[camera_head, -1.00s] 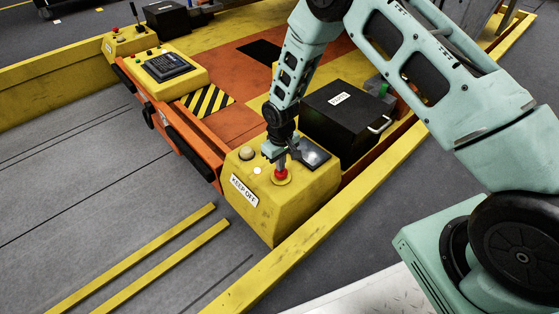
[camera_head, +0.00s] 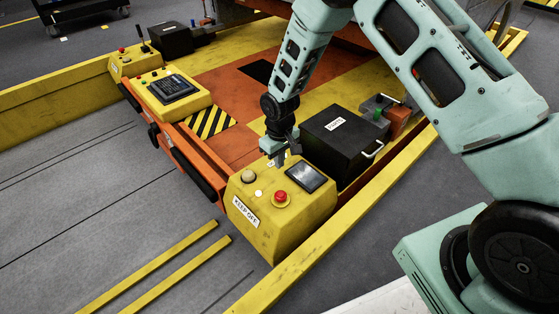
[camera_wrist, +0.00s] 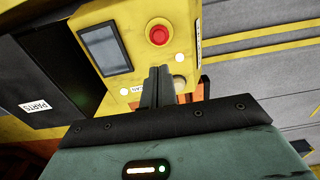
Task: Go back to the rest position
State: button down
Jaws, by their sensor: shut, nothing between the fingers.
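My gripper (camera_head: 280,159) is shut and empty. In the head view it hangs over the back edge of the yellow "KEEP OFF" control box (camera_head: 268,233), behind the red button and apart from it. The red emergency button (camera_head: 281,196) sits on a yellow collar on top of that box. In the wrist view, the shut fingers (camera_wrist: 158,72) point toward the box, and the red button (camera_wrist: 158,35) shows beyond their tips.
A black box labelled "PARTS" (camera_head: 338,137) stands close behind the control box. A screen (camera_head: 305,177) and a pale knob (camera_head: 248,176) flank the red button. A yellow rail (camera_head: 330,235) runs along the near right side. Grey floor (camera_head: 90,200) at left is mostly clear.

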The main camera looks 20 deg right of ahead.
dwell(0.6)
jog(key=s+a+r+p, duration=0.1)
jog(key=s+a+r, duration=0.25)
jog(key=r, duration=0.35)
jog(key=s+a+r+n+y+p, duration=0.1)
jog(key=s+a+r, duration=0.1)
jog(key=s+r, duration=0.35)
jog(key=s+a+r+p, duration=0.1)
jog(key=s+a+r, duration=0.15)
jog(key=r, duration=0.55)
jog(key=s+d+r+n+p, duration=0.1)
jog(key=s+r+p, duration=0.1)
jog(key=s+r, duration=0.7)
jog(key=s+d+r+n+p, duration=0.15)
jog(key=s+r, duration=0.25)
jog(key=s, duration=0.8)
notch_tip(320, 180, up, 38)
jog(key=p, duration=3.7)
jog(key=shift+a+p, duration=0.4)
jog(key=shift+a, duration=0.05)
jog(key=shift+w, duration=0.1)
